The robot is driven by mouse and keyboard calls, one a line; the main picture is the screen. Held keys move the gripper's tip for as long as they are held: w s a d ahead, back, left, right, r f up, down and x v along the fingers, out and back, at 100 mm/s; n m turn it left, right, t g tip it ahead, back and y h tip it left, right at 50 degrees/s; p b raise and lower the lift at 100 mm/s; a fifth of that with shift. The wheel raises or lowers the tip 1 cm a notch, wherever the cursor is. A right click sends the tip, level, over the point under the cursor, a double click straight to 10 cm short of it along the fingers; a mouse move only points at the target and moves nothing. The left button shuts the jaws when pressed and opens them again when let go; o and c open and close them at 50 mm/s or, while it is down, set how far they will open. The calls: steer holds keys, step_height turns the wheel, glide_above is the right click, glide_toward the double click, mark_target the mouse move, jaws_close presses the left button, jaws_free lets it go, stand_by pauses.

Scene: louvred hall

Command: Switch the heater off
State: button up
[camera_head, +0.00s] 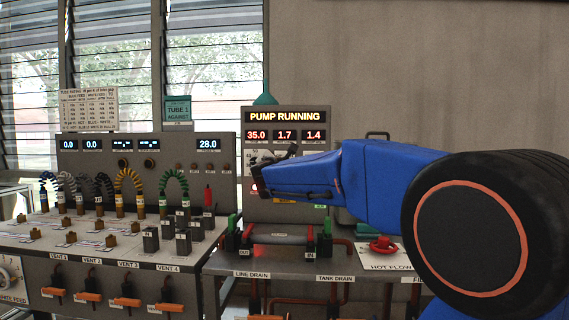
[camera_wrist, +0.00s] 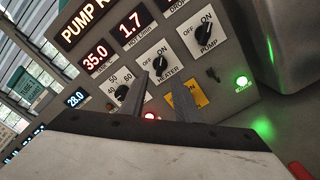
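The heater switch (camera_wrist: 161,68) is a black knob on a white plate marked OFF, ON and HEATER in the wrist view. Which mark it points to is hard to tell. My gripper (camera_wrist: 166,84) has its two dark fingers apart with a gap between them, just short of the heater knob. Whether they touch it I cannot tell. In the head view my gripper (camera_head: 256,166) is at the front of the control panel (camera_head: 251,205) and hides most of its switches. A red lamp (camera_wrist: 150,116) is lit below the heater plate.
The pump switch (camera_wrist: 206,36) is right of the heater switch, and a numbered dial (camera_wrist: 122,93) is left of it. A yellow label (camera_wrist: 188,93) and a lit green lamp (camera_wrist: 242,80) are near. The display (camera_head: 288,117) reads PUMP RUNNING. A red valve wheel (camera_head: 383,244) stands on the bench.

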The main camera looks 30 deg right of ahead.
steer(key=x, duration=0.8)
steer(key=shift+d, duration=0.1)
jaws_close()
stand_by(1.4)
